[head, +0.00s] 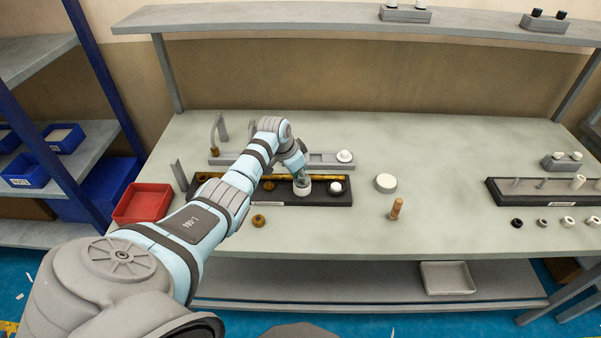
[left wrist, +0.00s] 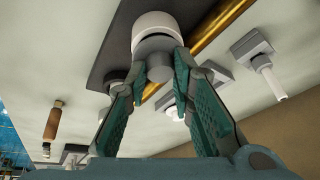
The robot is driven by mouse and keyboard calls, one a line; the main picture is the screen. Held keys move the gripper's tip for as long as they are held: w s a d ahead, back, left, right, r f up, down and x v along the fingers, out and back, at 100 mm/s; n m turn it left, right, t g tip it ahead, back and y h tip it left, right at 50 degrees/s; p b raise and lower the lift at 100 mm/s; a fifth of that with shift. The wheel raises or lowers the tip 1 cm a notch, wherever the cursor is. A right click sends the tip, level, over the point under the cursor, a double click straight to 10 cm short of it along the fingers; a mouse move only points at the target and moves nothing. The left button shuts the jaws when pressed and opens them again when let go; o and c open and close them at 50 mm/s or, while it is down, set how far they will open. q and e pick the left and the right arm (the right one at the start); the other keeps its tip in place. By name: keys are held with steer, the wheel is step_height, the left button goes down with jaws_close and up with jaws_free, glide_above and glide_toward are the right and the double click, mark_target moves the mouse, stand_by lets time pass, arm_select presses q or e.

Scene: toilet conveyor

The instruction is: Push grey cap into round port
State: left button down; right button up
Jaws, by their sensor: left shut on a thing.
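My left gripper (head: 301,180) reaches down over the black fixture (head: 280,200) on the bench. In the left wrist view the gripper (left wrist: 160,72) has its teal fingers shut on the small grey cap (left wrist: 160,68). The cap lines up with a white round port (left wrist: 156,24) that has a dark ring at its mouth. I cannot tell how deep the cap sits in it. In the head view the white port (head: 304,190) shows just under the fingers, which hide the cap. My right gripper is in neither view.
A second white-topped piece (head: 336,187) stands close to the right on the fixture. A grey rail (head: 320,158) lies behind. A white puck (head: 385,183), a wooden-handled tool (head: 396,208) and a brass piece (head: 258,220) lie around. A red bin (head: 143,203) is left.

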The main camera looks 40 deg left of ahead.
arm_select(q)
steer(key=shift+f+b, duration=0.3)
steer(key=shift+f, duration=0.2)
steer(key=c, duration=1.3)
jaws_free()
steer(key=v, duration=1.2)
steer(key=shift+f, duration=0.1)
